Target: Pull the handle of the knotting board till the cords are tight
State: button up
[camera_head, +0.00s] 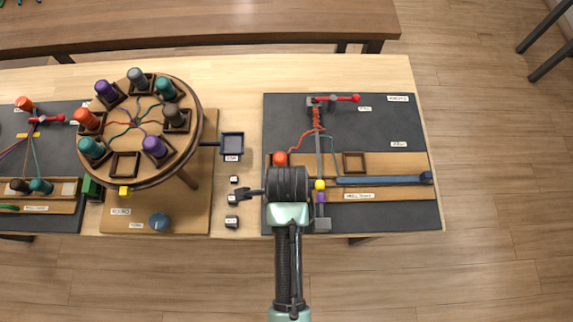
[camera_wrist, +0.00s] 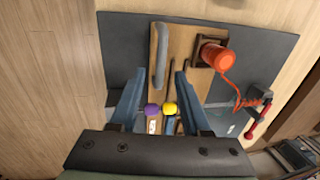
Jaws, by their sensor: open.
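A wooden strip (camera_head: 394,160) lies on a dark grey mat on the right part of the table. In the wrist view a grey bar handle (camera_wrist: 160,55) stands at its end, beside an orange spool (camera_wrist: 213,55). An orange cord (camera_wrist: 228,82) runs slack and wavy from the spool toward a red lever (camera_wrist: 258,122). My gripper (camera_wrist: 158,84) is open over the strip, its fingers below the handle in the picture and apart from it. A purple bead (camera_wrist: 152,110) and a yellow bead (camera_wrist: 169,108) show between the fingers. In the head view my wrist hides the handle.
A round wooden stand (camera_head: 140,176) with several coloured spools fills the left. A small dark tray (camera_head: 232,145) stands between it and the mat. A blue bar (camera_head: 380,181) lies right of the beads. The upper right of the mat is mostly clear.

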jog(key=shift+w+f, duration=0.15)
jog(key=shift+f, duration=0.55)
jog(key=shift+w+f, duration=0.1)
jog(key=shift+f, duration=0.55)
grip_shut()
dwell(0.5)
